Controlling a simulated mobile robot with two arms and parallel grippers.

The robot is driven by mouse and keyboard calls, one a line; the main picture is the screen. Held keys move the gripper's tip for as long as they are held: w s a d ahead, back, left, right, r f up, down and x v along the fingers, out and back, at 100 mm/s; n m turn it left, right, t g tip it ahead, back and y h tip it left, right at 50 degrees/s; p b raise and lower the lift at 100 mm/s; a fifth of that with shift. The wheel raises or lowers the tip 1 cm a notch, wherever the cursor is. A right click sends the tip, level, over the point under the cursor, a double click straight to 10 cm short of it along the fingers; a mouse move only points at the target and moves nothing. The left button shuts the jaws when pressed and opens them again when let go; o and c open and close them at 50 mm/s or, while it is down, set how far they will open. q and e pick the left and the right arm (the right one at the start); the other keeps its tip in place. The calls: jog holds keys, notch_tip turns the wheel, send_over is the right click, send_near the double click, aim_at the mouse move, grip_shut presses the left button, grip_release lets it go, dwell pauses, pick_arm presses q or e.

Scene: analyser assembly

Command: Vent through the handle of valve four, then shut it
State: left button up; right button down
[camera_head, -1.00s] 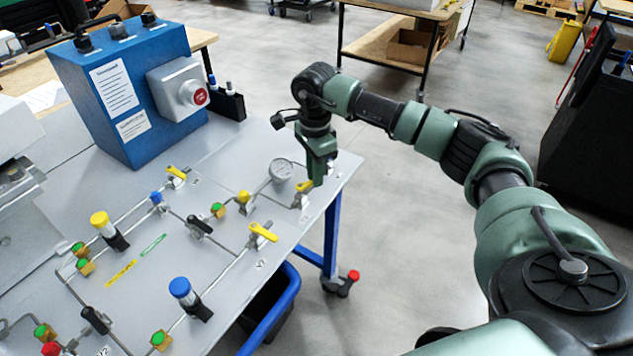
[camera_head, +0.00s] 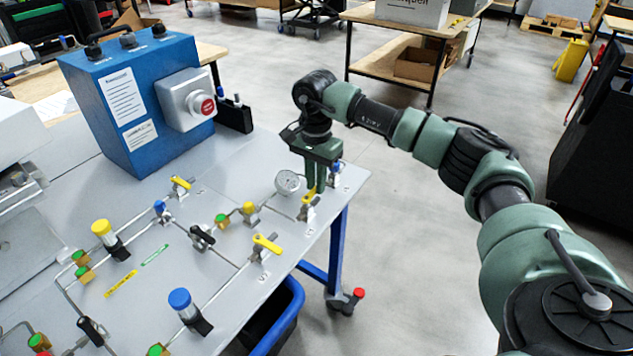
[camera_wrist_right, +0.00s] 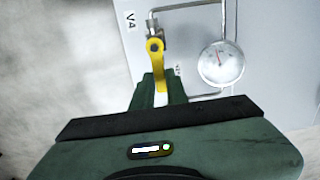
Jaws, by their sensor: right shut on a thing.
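Valve four has a yellow lever handle (camera_head: 309,198) near the right edge of the grey panel table. In the right wrist view the yellow handle (camera_wrist_right: 158,66) runs from its pivot down between my fingers, beside the label V4 (camera_wrist_right: 131,20). It looks roughly in line with the valve body. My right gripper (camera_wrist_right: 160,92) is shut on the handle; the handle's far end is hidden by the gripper. In the head view my right gripper (camera_head: 317,188) stands over the valve from above. A round pressure gauge (camera_head: 288,182) is close beside it, with its dial (camera_wrist_right: 221,63) facing up. My left gripper is not seen.
Other yellow-handled valves (camera_head: 266,243) and pipes cover the panel. A blue control box (camera_head: 135,100) with a red button (camera_head: 208,106) stands at the back left. A blue-capped fitting (camera_head: 336,167) is just behind my gripper. Open floor lies right of the table.

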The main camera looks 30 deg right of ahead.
jog(key=shift+r, duration=0.15)
jog(key=c, duration=1.4)
grip_release()
notch_tip(320, 180, up, 8)
jog(key=shift+b, duration=0.4)
